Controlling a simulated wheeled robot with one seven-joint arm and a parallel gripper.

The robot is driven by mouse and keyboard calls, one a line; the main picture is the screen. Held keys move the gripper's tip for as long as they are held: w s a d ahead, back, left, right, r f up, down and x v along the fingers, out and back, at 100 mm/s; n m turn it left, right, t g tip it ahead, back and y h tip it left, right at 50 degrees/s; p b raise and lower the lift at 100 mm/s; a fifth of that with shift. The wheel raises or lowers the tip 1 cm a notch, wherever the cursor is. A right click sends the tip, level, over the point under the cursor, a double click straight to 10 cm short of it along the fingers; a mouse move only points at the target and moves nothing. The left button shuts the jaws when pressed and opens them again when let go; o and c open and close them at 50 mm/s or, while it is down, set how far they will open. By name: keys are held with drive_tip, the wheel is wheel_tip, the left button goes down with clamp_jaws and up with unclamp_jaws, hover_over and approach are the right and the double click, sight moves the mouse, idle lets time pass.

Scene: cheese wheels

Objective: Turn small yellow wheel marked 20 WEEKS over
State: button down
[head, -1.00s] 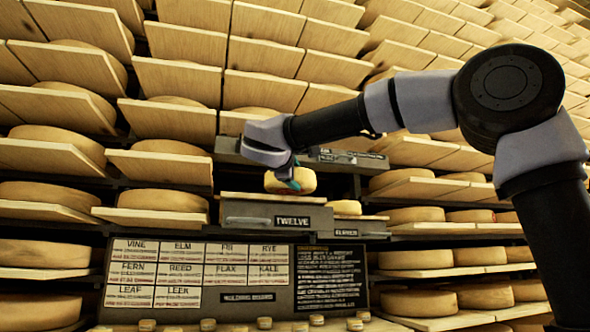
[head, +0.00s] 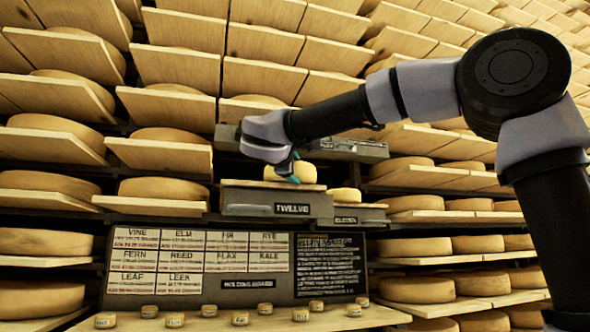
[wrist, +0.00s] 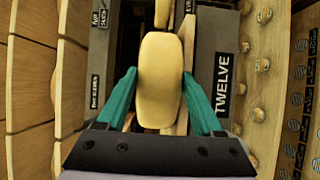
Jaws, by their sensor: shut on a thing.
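A small yellow wheel (head: 283,173) sits at the shelf marked TWELVE (head: 240,203), tilt and contact with its board hard to tell. In the wrist view the wheel (wrist: 160,80) shows as a tall, rounded pale-yellow shape between two teal fingers. One teal finger covers part of the wheel in the head view. No 20 WEEKS marking can be read.
Another yellow wheel (head: 344,195) stands just right, above the ELEVEN label (head: 346,220). A dark ledge (head: 345,150) is close behind. A board of name cards (head: 200,262) hangs below, with several tiny wheels on a front shelf (head: 340,320). Large wheels fill racks around.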

unclamp_jaws()
drive_tip(key=shift+f, duration=0.1)
drive_tip(key=v, duration=1.1)
drive_tip(key=w+d+f+m+g, duration=0.2)
drive_tip(key=d+f+m+g, duration=0.45)
drive_tip(key=d+f, duration=1.25)
drive_tip(key=s+d+f+m+g+y, duration=0.3)
drive_tip(key=s+d+f+m+y, duration=0.3)
drive_tip(key=s+d+f+m, duration=0.3)
drive_tip(key=s+f+m, duration=0.3)
drive_tip(key=f, duration=0.1)
drive_tip(key=shift+s+d+f+m+g+y, duration=0.15)
drive_tip(key=shift+s+f+m+g+y, duration=0.15)
drive_tip(key=shift+s+m+g, duration=0.1)
